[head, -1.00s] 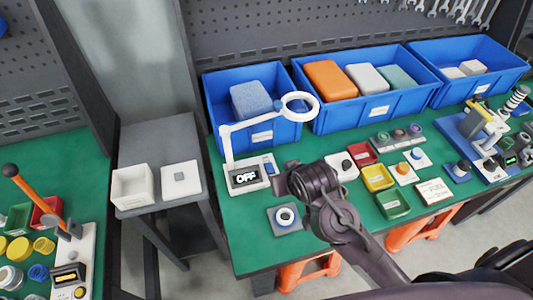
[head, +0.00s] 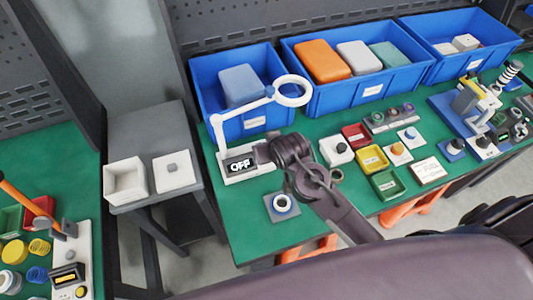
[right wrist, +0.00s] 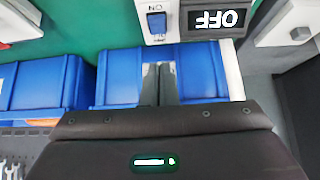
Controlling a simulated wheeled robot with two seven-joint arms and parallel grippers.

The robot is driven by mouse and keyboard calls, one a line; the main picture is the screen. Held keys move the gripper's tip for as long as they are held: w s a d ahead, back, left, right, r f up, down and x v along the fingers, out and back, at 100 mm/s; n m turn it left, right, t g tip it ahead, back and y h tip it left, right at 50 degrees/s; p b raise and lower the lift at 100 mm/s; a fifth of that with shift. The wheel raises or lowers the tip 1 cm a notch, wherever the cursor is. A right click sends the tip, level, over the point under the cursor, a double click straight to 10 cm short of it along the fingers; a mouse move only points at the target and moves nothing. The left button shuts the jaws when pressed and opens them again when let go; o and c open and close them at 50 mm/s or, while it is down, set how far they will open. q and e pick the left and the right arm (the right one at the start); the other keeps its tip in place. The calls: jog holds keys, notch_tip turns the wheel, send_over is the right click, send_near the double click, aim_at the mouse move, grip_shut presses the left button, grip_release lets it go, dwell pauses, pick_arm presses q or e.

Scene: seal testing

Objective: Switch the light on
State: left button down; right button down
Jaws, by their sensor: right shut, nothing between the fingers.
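The white ring lamp (head: 293,91) stands on its base at the table's left end. Its display (head: 240,164) reads OFF, and the same display appears upside down in the right wrist view (right wrist: 215,19). The blue switch (right wrist: 157,23) on the base shows in the right wrist view; the gripper hides most of it in the head view. My right gripper (head: 262,153) is above the right end of the base. Its fingers (right wrist: 160,84) are shut and empty, with the tips close to the switch in the picture; contact cannot be told. My left gripper is not in view.
Blue bins (head: 242,123) line the back of the green table (head: 245,228). A grey round part on a plate (head: 282,204) lies in front of the lamp. Small colored trays (head: 387,185) and a white block with a black knob (head: 336,150) are to the right.

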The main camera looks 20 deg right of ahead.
jog(key=x, duration=0.5)
jog(key=shift+p, duration=0.4)
notch_tip(320, 180, down, 2)
jog(key=shift+s+f+p, duration=0.2)
jog(key=shift+p, duration=0.2)
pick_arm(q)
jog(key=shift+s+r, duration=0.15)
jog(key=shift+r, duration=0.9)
pick_arm(e)
jog(key=shift+s+f, duration=0.2)
jog(key=shift+f, duration=0.55)
